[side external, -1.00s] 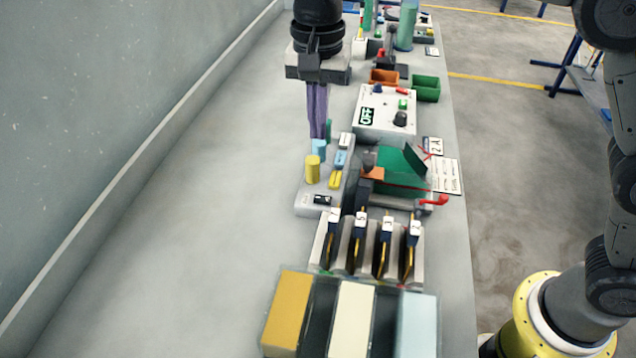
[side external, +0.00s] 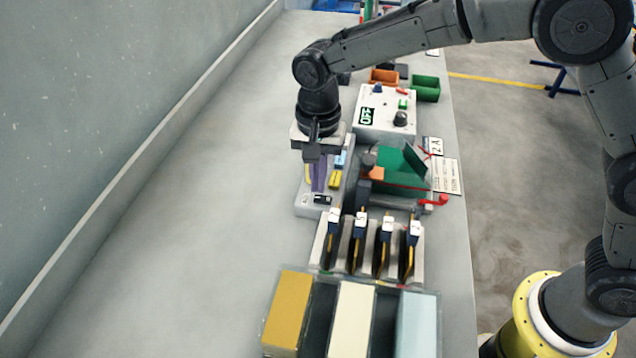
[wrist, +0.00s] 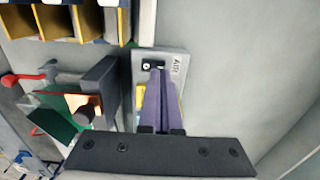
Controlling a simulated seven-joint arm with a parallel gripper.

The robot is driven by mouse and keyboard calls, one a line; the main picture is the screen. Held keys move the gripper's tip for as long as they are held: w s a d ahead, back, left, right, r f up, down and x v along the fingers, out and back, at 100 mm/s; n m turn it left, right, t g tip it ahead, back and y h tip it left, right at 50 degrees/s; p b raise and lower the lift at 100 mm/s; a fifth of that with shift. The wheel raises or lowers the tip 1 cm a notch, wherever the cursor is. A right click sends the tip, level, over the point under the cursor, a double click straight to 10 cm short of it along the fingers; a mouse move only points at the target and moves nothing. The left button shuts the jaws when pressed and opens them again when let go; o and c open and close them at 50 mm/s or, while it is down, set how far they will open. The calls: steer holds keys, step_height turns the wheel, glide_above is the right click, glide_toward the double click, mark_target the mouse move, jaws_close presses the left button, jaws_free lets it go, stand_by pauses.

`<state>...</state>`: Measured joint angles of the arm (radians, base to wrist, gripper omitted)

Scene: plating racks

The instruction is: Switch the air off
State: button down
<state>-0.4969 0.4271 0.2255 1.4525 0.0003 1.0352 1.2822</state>
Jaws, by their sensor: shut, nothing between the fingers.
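A small black switch (side external: 322,199) sits at the near end of a grey panel (side external: 304,208). In the wrist view the switch (wrist: 152,66) shows with a white mark on it, beside a label reading AIR (wrist: 177,65). My gripper (side external: 318,188) has purple fingers pointing down, shut and empty, just behind the switch in the side view. In the wrist view the fingertips (wrist: 160,72) are right at the switch's edge. I cannot tell whether they touch it or which way it is set.
Blue and yellow pieces (side external: 335,179) stand on the panel beside the fingers. A green-and-orange fixture (side external: 400,168) is close on the right. Slotted racks (side external: 320,245) stand in front, and a white box reading OFF (side external: 380,118) behind. The bench to the left is clear.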

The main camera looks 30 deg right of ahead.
mark_target(326, 197)
steer(key=shift+f, duration=0.75)
steer(key=shift+f, duration=0.1)
steer(key=shift+f, duration=0.25)
steer(key=shift+s, duration=0.1)
steer(key=shift+s+d, duration=0.55)
steer(key=shift+d, duration=0.05)
steer(key=shift+r, duration=0.1)
step_height(326, 197, up, 14)
steer(key=shift+w+r, duration=0.15)
steer(key=shift+r, duration=0.05)
